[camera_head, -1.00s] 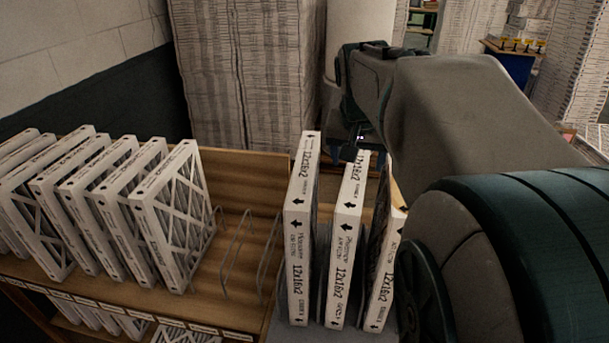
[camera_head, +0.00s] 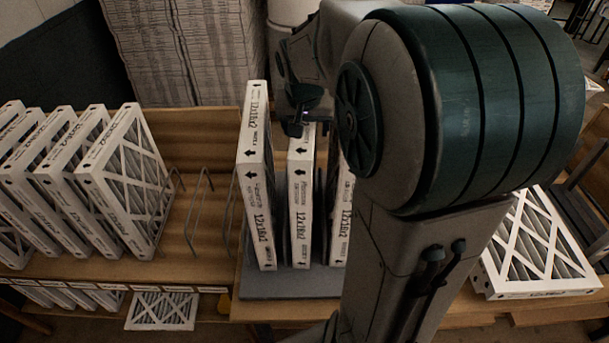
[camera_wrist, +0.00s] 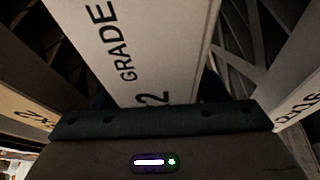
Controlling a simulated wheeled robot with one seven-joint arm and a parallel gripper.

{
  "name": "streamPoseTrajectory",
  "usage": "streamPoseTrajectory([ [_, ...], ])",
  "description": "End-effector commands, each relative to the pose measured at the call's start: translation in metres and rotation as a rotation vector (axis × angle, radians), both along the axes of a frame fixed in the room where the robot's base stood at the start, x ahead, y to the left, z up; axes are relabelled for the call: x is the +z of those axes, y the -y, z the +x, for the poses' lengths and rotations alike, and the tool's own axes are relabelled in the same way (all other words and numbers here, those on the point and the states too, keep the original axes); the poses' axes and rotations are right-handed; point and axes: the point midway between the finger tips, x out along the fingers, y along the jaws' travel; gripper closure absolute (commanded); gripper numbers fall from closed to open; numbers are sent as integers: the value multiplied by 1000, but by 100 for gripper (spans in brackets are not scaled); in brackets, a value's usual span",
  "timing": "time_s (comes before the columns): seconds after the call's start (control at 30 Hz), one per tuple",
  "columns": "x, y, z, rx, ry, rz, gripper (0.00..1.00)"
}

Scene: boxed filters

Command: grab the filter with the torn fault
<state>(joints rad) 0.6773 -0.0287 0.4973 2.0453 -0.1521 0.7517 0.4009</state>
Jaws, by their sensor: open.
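Three white-framed filters stand upright side by side on a grey mat (camera_head: 290,285): a left filter (camera_head: 257,180), a middle filter (camera_head: 301,200) and a right filter (camera_head: 341,215) partly hidden by my arm. My gripper (camera_head: 300,125) is at the top of the middle filter, and its fingertips are hard to make out. In the wrist view, the frame of a filter (camera_wrist: 155,50) marked "GRADE" lies straight ahead between the jaws, close to the gripper body. Its neighbours show on both sides. No tear is visible on any filter from here.
Several filters (camera_head: 125,185) stand in a wooden rack at left, with empty wire dividers (camera_head: 200,205) beside them. A flat stack of filters (camera_head: 540,250) lies at right. Tall stacks (camera_head: 185,50) stand behind. The neighbouring filters leave narrow gaps.

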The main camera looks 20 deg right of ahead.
Motion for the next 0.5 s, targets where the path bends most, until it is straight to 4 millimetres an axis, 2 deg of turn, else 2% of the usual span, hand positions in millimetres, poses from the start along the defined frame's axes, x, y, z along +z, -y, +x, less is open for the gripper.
streamPoseTrajectory([
  [0.27,-2,0,0,-1,0,0,34],
  [0.37,-1,0,0,-1,0,0,56],
  [0.5,-1,0,0,-1,-1,1,95],
])
